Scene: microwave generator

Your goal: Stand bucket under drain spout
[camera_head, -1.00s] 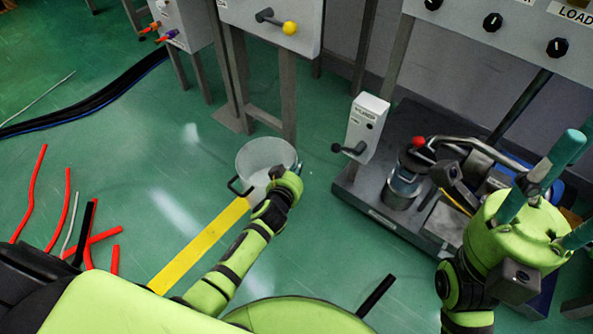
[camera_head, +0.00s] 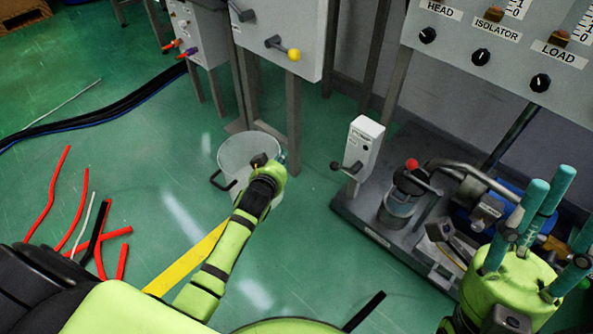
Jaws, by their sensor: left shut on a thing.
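The bucket (camera_head: 236,160) is pale and translucent, with a dark handle at its left side. It is upright by the legs of the grey cabinet (camera_head: 310,30); I cannot tell whether its base touches the floor. My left gripper (camera_head: 281,158) is shut on the bucket at its right rim, and the hand hides part of that side. I cannot clearly make out a drain spout; a lever with a yellow knob (camera_head: 293,55) is on the cabinet front above. My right gripper (camera_head: 538,212) is at the lower right, its teal fingers spread and empty.
A dark platform (camera_head: 367,222) with a metal canister (camera_head: 397,206), pipes and a white lever box (camera_head: 362,144) stands right of the bucket. Red hoses (camera_head: 48,196) lie on the floor at left. A yellow floor strip (camera_head: 188,262) runs beside my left arm.

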